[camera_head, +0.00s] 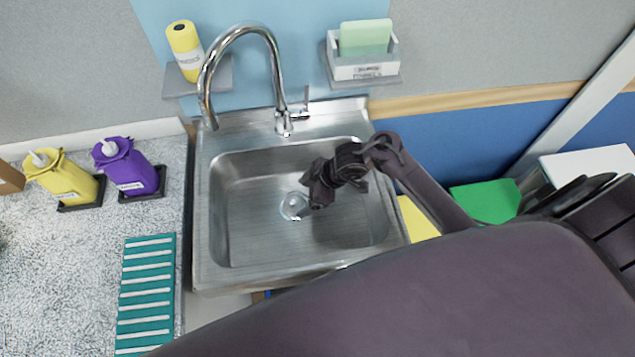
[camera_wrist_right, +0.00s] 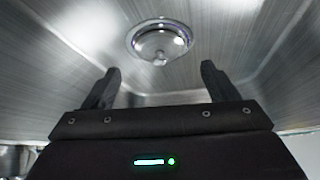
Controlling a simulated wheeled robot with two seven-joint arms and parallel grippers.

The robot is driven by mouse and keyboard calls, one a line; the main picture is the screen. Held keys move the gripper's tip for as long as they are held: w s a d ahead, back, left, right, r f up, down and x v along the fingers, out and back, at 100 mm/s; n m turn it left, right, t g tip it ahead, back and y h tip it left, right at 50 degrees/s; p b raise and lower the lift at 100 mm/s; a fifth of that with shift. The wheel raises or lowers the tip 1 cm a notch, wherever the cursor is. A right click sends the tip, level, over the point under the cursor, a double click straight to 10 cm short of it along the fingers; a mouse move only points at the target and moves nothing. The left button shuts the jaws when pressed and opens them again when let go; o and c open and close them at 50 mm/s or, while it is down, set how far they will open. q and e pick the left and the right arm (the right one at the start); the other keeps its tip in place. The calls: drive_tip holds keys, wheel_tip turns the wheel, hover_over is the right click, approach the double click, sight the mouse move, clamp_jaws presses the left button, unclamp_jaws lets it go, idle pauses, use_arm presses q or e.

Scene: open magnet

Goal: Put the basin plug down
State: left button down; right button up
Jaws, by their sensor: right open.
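The basin plug (camera_head: 294,206) is a round metal disc at the drain in the floor of the steel sink (camera_head: 240,240). In the right wrist view the plug (camera_wrist_right: 160,42) shows a small knob at its middle and lies beyond my fingertips. My right gripper (camera_head: 316,200) is inside the basin, just right of the plug in the head view. In the wrist view its two fingers (camera_wrist_right: 158,82) stand apart with nothing between them. I cannot tell whether the plug sits fully flush in the drain. My left gripper is not in view.
A tall curved faucet (camera_head: 240,32) rises behind the basin. Yellow (camera_head: 68,184) and purple (camera_head: 130,170) bottles and a teal striped mat (camera_head: 147,290) are on the left counter. A shelf at the back right holds a box with a green sponge (camera_head: 365,38). The basin's left floor is clear.

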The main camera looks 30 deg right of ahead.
drive_tip(key=v, duration=0.8)
drive_tip(key=shift+d, duration=0.1)
